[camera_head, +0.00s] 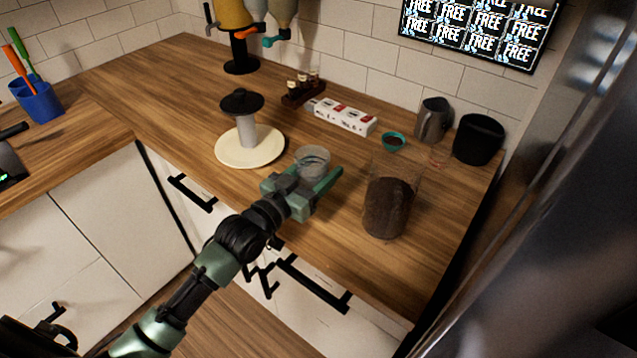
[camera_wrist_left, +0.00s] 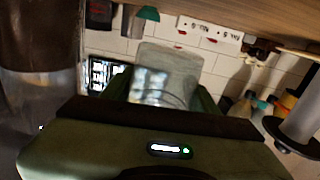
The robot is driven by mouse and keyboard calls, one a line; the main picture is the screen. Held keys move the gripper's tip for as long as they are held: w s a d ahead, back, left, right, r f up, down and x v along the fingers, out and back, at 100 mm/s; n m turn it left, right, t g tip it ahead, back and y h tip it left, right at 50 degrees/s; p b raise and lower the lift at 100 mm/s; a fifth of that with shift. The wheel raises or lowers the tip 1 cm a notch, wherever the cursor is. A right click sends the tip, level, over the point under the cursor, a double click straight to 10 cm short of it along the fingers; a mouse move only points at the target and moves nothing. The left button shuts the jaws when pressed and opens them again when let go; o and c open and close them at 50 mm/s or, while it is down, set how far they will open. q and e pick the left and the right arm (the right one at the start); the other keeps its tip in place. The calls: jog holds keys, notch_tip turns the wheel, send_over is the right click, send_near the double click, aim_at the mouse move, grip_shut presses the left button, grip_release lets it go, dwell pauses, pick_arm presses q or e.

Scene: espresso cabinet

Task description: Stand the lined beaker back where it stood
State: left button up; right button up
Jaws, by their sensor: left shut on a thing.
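The lined beaker (camera_head: 312,161), a small clear glass, sits between the fingers of my left gripper (camera_head: 313,183), which is shut on it. It looks upright in the head view, near the front edge of the wooden counter (camera_head: 345,240). I cannot tell whether its base touches the counter. In the left wrist view the beaker (camera_wrist_left: 166,75) shows as clear glass with faint lines, beyond the dark gripper body (camera_wrist_left: 160,125). The gripper hides its lower part in the head view. My right gripper is not in view.
A cream round plate (camera_head: 232,158) with a black-topped post stands left of the beaker. A large jar with dark contents (camera_head: 388,210) stands to the right.

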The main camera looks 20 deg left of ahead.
pick_arm(q)
jog(key=shift+f, duration=0.45)
notch_tip(320, 180, down, 3)
jog(key=shift+f, duration=0.35)
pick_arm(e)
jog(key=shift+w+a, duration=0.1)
pick_arm(q)
jog(key=shift+f, duration=0.15)
jog(key=o, duration=1.4)
jog(key=shift+c, duration=0.2)
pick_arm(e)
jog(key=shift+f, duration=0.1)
